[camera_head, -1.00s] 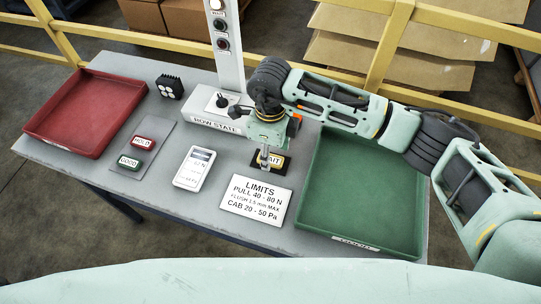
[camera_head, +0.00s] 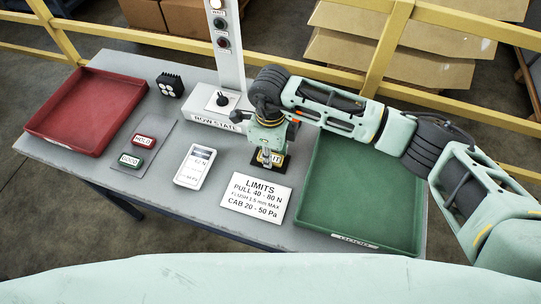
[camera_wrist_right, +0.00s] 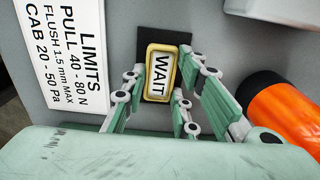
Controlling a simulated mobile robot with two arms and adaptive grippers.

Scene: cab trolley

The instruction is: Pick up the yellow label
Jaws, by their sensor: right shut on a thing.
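The yellow label (camera_wrist_right: 160,73) has a yellow rim and a white face reading WAIT. In the right wrist view it sits between the two fingers of my right gripper (camera_wrist_right: 160,88), over a small black pad. In the head view the label (camera_head: 267,158) is mostly covered by my right gripper (camera_head: 267,160), which points down at it on the table. My right gripper is shut on the label. Whether the label is clear of the pad (camera_head: 283,163) I cannot tell. My left gripper is not in view.
A green tray (camera_head: 310,222) lies right of the gripper and a red tray (camera_head: 42,134) at the far left. A LIMITS card (camera_head: 256,195), a white meter (camera_head: 195,167) and the ROW STATE base (camera_head: 203,118) are nearby. Red and green labels (camera_head: 131,160) lie on a grey pad.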

